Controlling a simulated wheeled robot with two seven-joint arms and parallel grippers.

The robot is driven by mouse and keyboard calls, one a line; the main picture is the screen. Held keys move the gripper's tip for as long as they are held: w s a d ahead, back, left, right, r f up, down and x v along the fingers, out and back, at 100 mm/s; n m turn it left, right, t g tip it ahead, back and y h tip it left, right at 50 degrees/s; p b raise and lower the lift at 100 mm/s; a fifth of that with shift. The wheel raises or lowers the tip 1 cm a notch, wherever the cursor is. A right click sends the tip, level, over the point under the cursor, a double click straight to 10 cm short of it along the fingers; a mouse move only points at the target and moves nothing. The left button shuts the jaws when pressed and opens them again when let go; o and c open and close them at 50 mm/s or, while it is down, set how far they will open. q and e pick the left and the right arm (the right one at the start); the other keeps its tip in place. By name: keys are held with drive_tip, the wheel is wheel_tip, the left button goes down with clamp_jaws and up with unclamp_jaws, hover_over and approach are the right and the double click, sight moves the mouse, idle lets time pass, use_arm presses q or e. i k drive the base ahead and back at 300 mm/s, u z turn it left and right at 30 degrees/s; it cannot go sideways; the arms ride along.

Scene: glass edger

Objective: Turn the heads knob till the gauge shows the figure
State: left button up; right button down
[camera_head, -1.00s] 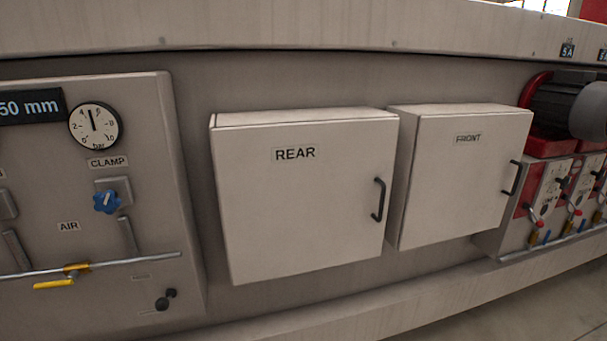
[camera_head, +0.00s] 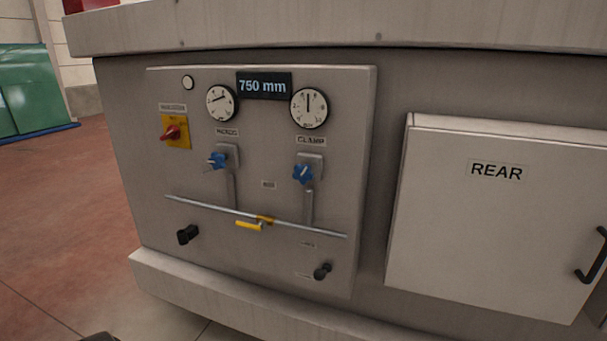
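A panel (camera_head: 335,180) carries two blue star knobs. The left blue knob (camera_head: 217,160) sits under a label (camera_head: 227,132) too blurred to read surely, perhaps HEADS. Above it is a round white gauge (camera_head: 221,103) with a dark needle lying nearly level; its figures are too small to read. The right blue knob (camera_head: 303,174) is under the CLAMP label (camera_head: 311,141), with the clamp gauge (camera_head: 309,107) above it, its needle pointing nearly straight up. A display (camera_head: 264,86) reads 750 mm.
A red switch on a yellow plate (camera_head: 176,132) is at the panel's left. A pipe (camera_head: 200,208) with a yellow lever valve (camera_head: 250,225) crosses below the knobs. Black knobs (camera_head: 188,235) sit lower. The REAR cabinet (camera_head: 480,220) juts out at right. Open floor (camera_head: 60,230) lies left.

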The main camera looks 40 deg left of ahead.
sight(218, 161)
drive_tip(key=u, duration=1.55)
